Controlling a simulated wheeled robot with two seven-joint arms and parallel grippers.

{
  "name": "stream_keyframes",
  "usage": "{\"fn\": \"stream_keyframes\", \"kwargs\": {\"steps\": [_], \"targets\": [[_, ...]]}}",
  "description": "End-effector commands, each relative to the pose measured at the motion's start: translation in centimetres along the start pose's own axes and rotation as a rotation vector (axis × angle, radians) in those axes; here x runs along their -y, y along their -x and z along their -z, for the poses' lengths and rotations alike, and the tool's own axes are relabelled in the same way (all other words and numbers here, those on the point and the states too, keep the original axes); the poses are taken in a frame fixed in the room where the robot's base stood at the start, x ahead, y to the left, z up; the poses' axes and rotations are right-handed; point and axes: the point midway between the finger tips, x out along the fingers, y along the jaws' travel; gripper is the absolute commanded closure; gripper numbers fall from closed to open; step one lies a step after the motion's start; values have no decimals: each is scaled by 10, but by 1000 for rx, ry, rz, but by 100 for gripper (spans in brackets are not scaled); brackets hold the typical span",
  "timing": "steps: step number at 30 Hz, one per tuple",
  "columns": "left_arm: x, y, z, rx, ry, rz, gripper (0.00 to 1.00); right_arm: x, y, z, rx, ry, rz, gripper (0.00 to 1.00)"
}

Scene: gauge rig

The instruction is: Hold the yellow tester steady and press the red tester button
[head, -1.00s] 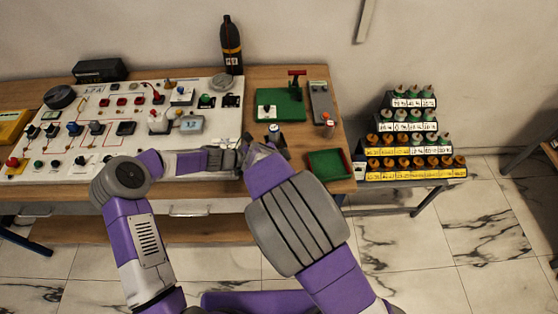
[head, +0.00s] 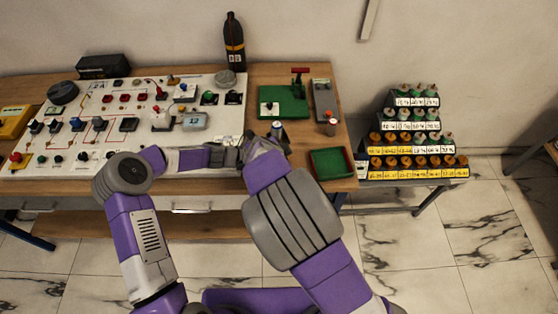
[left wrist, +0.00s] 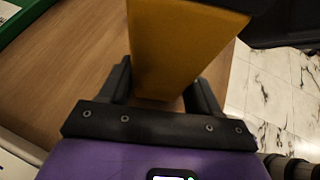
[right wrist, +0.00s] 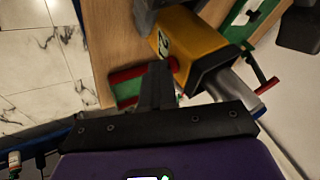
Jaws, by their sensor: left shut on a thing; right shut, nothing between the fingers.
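The yellow tester (left wrist: 175,45) is between the two fingers of my left gripper (left wrist: 160,88), which is shut on it. In the right wrist view the tester (right wrist: 195,47) hangs tilted over the bench, its open dark end facing the camera. A small red part (right wrist: 173,64), which looks like the red button, shows at its left side. My right gripper (right wrist: 157,80) is shut and empty, its fingertips close to that red part; I cannot tell whether they touch. In the head view my right gripper (head: 265,147) and left gripper (head: 232,156) are close together and the tester is mostly hidden.
A white panel with knobs and switches (head: 70,150) covers the left of the bench. A green plate with a red lever (head: 292,92) stands behind the grippers. A green and red tray (head: 333,163) lies at the right. Stepped racks (head: 405,175) stand further right.

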Motion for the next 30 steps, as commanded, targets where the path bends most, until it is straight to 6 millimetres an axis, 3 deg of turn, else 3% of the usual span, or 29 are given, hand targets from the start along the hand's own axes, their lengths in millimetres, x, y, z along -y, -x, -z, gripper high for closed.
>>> {"fn": "stream_keyframes", "kwargs": {"steps": [6,12,18,24,30], "targets": [[2,-2,-1,3,0,6,55,-28,23,0,2,2,5,100],[0,-1,0,1,1,1,55,-26,71,0,4,-1,6,100],[0,0,0,0,2,-2,55,-27,103,2,1,-2,2,100],[-1,0,0,0,2,-3,55,-27,116,2,-2,-2,-1,100],[-1,0,0,-1,2,-4,55,-28,117,3,-3,-3,-3,100]]}}
